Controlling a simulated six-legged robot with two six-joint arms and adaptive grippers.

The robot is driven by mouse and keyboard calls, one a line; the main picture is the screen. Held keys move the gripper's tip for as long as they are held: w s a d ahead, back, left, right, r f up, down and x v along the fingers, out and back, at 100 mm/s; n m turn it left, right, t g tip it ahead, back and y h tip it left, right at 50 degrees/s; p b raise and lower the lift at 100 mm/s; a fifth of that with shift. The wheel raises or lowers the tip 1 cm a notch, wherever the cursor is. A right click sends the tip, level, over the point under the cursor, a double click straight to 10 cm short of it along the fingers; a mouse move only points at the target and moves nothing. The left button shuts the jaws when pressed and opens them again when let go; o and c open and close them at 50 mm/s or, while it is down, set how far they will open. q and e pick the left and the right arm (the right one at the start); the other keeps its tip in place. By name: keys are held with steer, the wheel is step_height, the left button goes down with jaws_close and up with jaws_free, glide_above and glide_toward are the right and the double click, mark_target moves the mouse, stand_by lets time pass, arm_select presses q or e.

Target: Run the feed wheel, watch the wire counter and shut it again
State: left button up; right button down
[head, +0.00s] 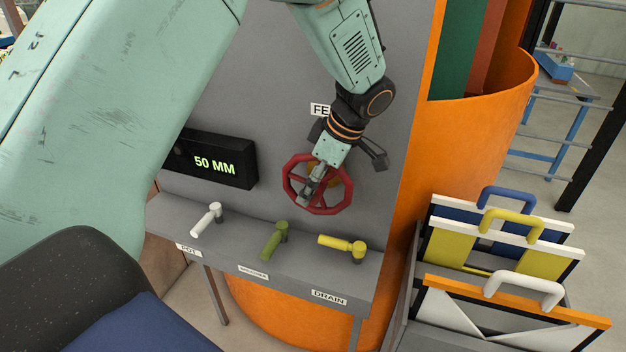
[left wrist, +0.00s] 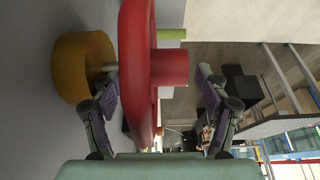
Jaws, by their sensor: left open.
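The red feed wheel (head: 343,193) is on the grey panel under a label starting "FE", its rest hidden by my arm. My left gripper (head: 308,192) is at the wheel. In the left wrist view the gripper (left wrist: 157,80) is open, with the wheel's red rim (left wrist: 134,50) between its fingers, nearer the left one. A round ochre mount (left wrist: 84,68) sits behind the wheel against the panel. The black wire counter (head: 213,161) left of the wheel reads "50 MM" in green. My right gripper is not in view.
A ledge below the wheel carries a white lever (head: 207,219), a green lever (head: 274,240) and a yellow lever (head: 342,245) above a "DRAIN" label. An orange curved wall (head: 480,110) stands to the right. Handled boards (head: 500,248) stand in a rack at lower right.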

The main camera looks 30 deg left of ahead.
arm_select(q)
steer(key=shift+s+d, duration=0.1)
steer(key=shift+c, duration=1.2)
steer(key=shift+w, duration=0.25)
steer(key=shift+c, duration=1.4)
steer(key=shift+s, duration=0.1)
steer(key=c, duration=0.4)
jaws_close()
